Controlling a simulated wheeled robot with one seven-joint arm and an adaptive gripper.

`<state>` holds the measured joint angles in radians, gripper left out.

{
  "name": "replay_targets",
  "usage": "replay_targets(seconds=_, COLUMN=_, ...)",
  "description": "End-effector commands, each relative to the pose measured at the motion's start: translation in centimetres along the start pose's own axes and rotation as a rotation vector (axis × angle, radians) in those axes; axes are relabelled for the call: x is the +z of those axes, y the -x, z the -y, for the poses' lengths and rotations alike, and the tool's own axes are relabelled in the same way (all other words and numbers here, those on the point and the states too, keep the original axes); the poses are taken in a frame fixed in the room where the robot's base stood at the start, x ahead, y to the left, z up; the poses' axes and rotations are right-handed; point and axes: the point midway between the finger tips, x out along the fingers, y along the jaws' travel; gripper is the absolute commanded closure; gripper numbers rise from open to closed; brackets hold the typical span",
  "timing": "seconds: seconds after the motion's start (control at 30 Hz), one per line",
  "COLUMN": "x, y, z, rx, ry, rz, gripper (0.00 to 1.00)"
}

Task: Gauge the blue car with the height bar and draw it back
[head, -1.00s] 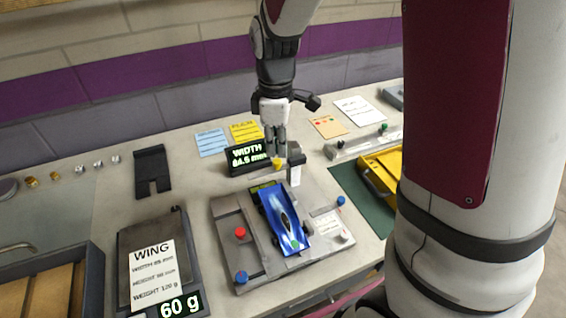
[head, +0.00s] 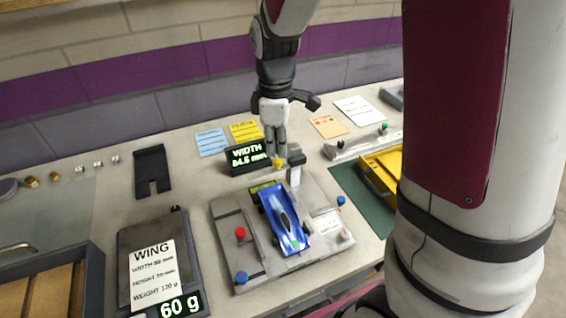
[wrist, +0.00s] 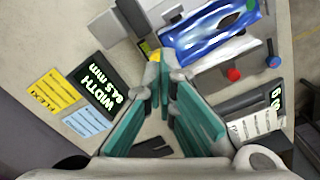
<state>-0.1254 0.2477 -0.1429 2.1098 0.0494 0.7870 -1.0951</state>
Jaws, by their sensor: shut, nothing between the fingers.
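The blue car (head: 283,219) sits on the grey gauge block (head: 230,225), and it also shows at the top of the wrist view (wrist: 210,35). A dark-topped upright post (head: 295,168) stands at the block's far end, behind the car. I cannot tell for sure whether this is the height bar. A yellow knob (head: 277,163) is beside the post, and in the wrist view (wrist: 154,56) it lies right by my fingertips. My gripper (head: 276,152) points down above the knob, shut and empty. Whether the fingertips touch the knob is unclear.
The width display (head: 246,155) reads 84.5 mm, close left of my gripper. Red (head: 240,234) and blue (head: 241,277) knobs stand on the block's left side. A scale (head: 195,240) reading 60 g is at left. A yellow tray (head: 378,175) is at right.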

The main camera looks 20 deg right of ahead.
Motion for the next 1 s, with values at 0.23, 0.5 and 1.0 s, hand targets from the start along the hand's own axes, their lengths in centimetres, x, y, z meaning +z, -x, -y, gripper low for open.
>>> replay_targets(seconds=0.23, x=0.0, y=-0.3, z=0.0, rx=0.0, ry=0.0, rz=0.0, gripper=1.0)
replay_targets(seconds=0.5, x=0.0, y=-0.6, z=0.0, rx=-0.001, ry=0.0, rz=0.0, gripper=1.0)
replay_targets(seconds=1.0, x=0.0, y=-1.3, z=0.0, rx=-0.001, ry=0.0, rz=0.0, gripper=1.0)
